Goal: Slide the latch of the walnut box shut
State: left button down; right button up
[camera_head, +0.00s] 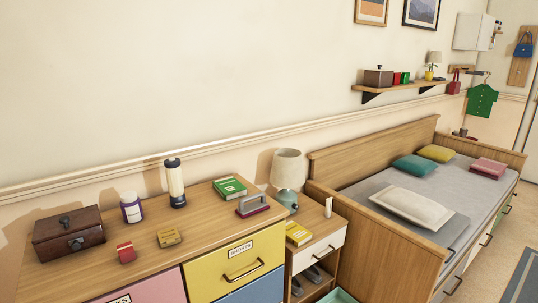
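A dark brown wooden box (52,236), which looks like the walnut box, sits at the left end of the dresser top. Its lid is down, with a dark handle-like piece on top. A small dark latch (77,243) shows on its front face. The latch is too small to tell whether it is slid open or shut. Neither of my grippers is in this view.
On the dresser top (215,213) stand a purple-and-white jar (131,207), a red block-like item (126,253), a tan item (169,237), a dark-capped bottle (175,184) and green books (230,187). A nightstand with a lamp (288,170) stands beside it, then a bed.

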aim_at(75, 243)
jog(key=u, duration=1.5)
